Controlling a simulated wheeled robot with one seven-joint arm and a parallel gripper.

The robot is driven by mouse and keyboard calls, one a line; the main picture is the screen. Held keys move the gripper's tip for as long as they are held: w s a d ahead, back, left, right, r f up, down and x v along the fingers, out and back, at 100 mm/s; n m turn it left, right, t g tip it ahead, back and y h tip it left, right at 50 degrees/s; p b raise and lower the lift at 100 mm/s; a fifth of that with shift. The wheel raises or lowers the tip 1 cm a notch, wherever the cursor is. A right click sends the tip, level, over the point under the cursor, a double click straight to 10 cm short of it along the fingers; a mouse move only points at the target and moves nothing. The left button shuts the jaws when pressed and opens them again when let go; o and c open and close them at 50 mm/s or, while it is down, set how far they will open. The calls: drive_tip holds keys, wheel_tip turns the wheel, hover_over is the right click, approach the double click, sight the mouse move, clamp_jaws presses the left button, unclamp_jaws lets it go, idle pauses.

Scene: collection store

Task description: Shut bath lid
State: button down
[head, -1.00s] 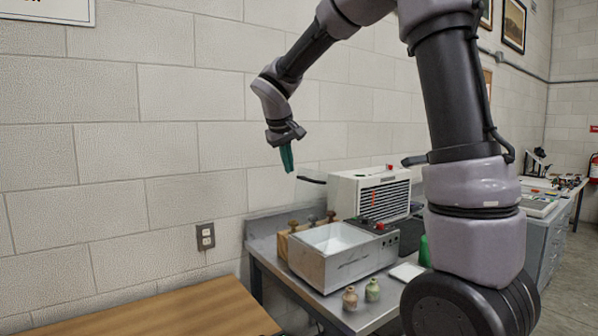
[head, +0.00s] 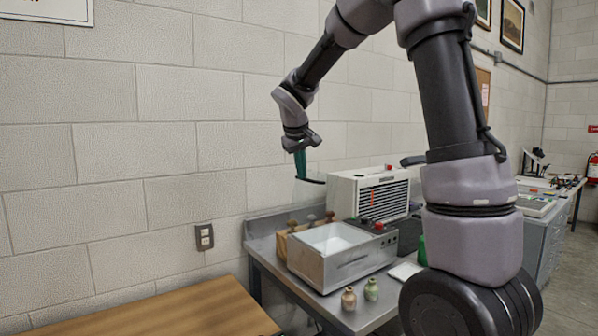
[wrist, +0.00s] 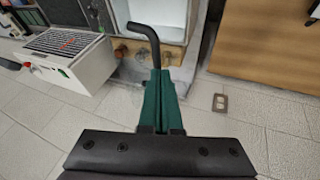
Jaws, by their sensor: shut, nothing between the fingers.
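The bath (head: 322,268) is a grey, open-topped box with a pale inside, standing on the metal bench. A black bent handle (head: 312,181) stands out above and behind it; the lid it belongs to is hard to make out against the pale wall, and looks raised. My gripper (head: 301,177) has green fingers, shut and empty, pointing down beside the handle. In the wrist view the fingers (wrist: 161,75) lie close to the lower end of the handle (wrist: 143,28). I cannot tell whether they touch it.
A white vented unit (head: 368,196) stands right of the bath. A wooden block with knobs (head: 284,240) is behind it, and two small jars (head: 349,299) are in front on the metal bench (head: 264,246). A wooden table (head: 170,312) is at lower left.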

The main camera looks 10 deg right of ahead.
drive_tip(key=shift+w+d+y, duration=0.2)
drive_tip(key=shift+d, duration=0.25)
drive_tip(key=shift+w+d+y, duration=0.2)
drive_tip(key=shift+d, duration=0.25)
drive_tip(key=w+d+f+g+y, duration=0.1)
drive_tip(key=w+d+f+y, duration=0.1)
drive_tip(key=d+f+y, duration=0.2)
drive_tip(key=w+d+f+m+g+y, duration=0.1)
drive_tip(key=w+d+f+g+y, duration=0.1)
drive_tip(key=d+f, duration=0.4)
drive_tip(key=w+d+f+m+g+y, duration=0.1)
drive_tip(key=w+d+f+y, duration=0.3)
drive_tip(key=d, duration=0.6)
drive_tip(key=shift+w+d+f+g+y, duration=0.2)
drive_tip(key=shift+f+y, duration=0.15)
drive_tip(key=shift+y, duration=0.15)
drive_tip(key=shift+w+d+f+g+y, duration=0.1)
drive_tip(key=shift+f+g+y, duration=0.1)
drive_tip(key=shift+f+y, duration=0.25)
drive_tip(key=shift+w+d+f, duration=0.1)
drive_tip(key=shift+d+f, duration=0.15)
drive_tip(key=shift+f, duration=0.65)
drive_tip(key=shift+r, duration=0.1)
